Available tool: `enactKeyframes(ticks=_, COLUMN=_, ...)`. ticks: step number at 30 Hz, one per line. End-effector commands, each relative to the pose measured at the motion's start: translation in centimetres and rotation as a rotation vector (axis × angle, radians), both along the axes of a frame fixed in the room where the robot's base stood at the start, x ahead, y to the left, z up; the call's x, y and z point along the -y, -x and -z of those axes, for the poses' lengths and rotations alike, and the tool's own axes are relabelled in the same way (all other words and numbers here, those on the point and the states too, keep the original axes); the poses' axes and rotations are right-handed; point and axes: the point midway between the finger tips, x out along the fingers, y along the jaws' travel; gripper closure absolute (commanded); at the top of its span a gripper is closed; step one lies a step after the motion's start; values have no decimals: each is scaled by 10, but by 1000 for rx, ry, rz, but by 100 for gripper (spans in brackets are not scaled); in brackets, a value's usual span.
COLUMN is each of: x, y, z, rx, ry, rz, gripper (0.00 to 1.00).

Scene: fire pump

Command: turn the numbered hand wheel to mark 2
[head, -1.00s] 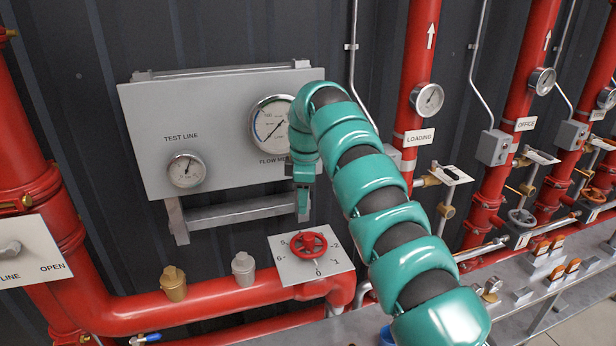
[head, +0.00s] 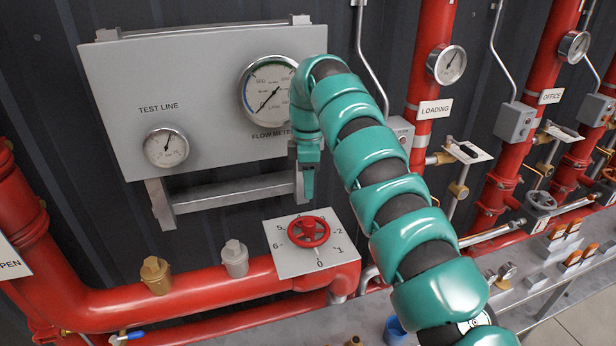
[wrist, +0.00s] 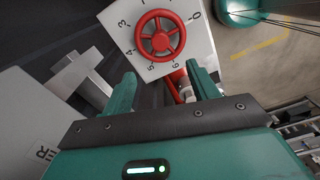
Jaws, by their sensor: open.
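The red hand wheel (head: 308,231) sits on a light grey square plate (head: 285,262) with numbers around it, low in the middle of the head view. In the head view, 5 and 6 are on the left, 0 and 1 at the bottom right, 2 on the right. The wheel (wrist: 160,36) also shows in the wrist view, beyond the fingertips. My gripper (head: 307,180) points down above the wheel, apart from it. In the wrist view its two fingers (wrist: 160,82) are spread wide with nothing between them. I cannot tell which mark the wheel points to.
A grey panel (head: 205,80) with the flow meter gauge (head: 268,90) and test line gauge (head: 166,147) stands behind my arm. A brass cap (head: 155,275) and a silver cap (head: 234,259) rise from the red pipe (head: 90,298) left of the plate. A blue cup-like thing (head: 395,328) is at the lower right.

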Motion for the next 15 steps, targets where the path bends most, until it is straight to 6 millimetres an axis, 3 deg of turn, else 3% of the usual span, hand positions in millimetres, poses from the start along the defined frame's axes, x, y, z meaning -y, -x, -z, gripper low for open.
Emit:
enactKeyframes(ticks=1, x=1, y=0, z=14, rx=0, ry=0, rz=1, gripper=41)
enactKeyframes(ticks=8, x=3, y=0, z=36, rx=-4, ry=2, rz=2, gripper=41)
enactKeyframes(ticks=15, x=2, y=1, z=73, rx=-6, ry=0, rz=2, gripper=41)
